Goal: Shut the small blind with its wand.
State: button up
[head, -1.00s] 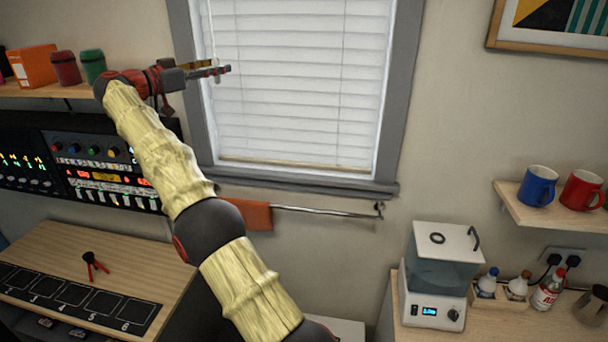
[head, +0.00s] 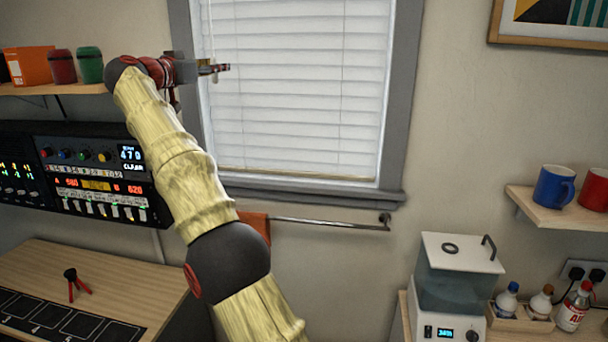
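The small white blind (head: 300,90) hangs in a grey-framed window. Its slats look nearly flat and overlapping, with thin lines between them, and no view outside shows through. Its thin pale wand (head: 211,35) hangs at the blind's left edge. My gripper (head: 218,68) is at the wand's lower end, reaching in from the left across the window frame. The wand's tip shows just below the fingers. The fingers are seen edge-on and overlap, so I cannot tell whether they are closed on the wand.
A shelf (head: 60,90) with an orange box (head: 28,66) and red and green canisters is left of my gripper. A towel rail (head: 330,222) with an orange cloth (head: 256,226) runs below the window. Mugs and a countertop appliance (head: 455,275) stand at right.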

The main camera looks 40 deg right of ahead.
jog(key=n+t+y+b, duration=0.1)
jog(key=t+b, duration=0.1)
jog(key=b, duration=0.1)
jog(key=n+t+y+b, duration=0.2)
jog(key=t, duration=0.1)
jog(key=shift+s+d+f+n+b, duration=0.1)
jog(key=shift+f+n+b, duration=0.05)
jog(key=shift+n+b, duration=0.2)
jog(key=shift+r+n+t+y, duration=0.2)
jog(key=shift+n+t+y, duration=0.55)
jog(key=shift+y, duration=0.35)
jog(key=shift+r+n+t+y+p, duration=0.2)
jog(key=shift+n+t+y+p, duration=0.15)
jog(key=shift+n+y+p, duration=0.35)
jog(key=n+t+y+p, duration=0.1)
jog(key=y+p, duration=0.1)
jog(key=p, duration=0.2)
jog(key=n+t+y+p, duration=0.1)
jog(key=p, duration=0.4)
jog(key=n+y+p, duration=0.1)
jog(key=y+p, duration=0.1)
jog(key=p, duration=0.6)
jog(key=n+y+p, duration=0.1)
jog(key=y+p, duration=0.1)
jog(key=p, duration=0.6)
jog(key=shift+f+n+t+p, duration=0.1)
jog(key=shift+n+t+p, duration=0.3)
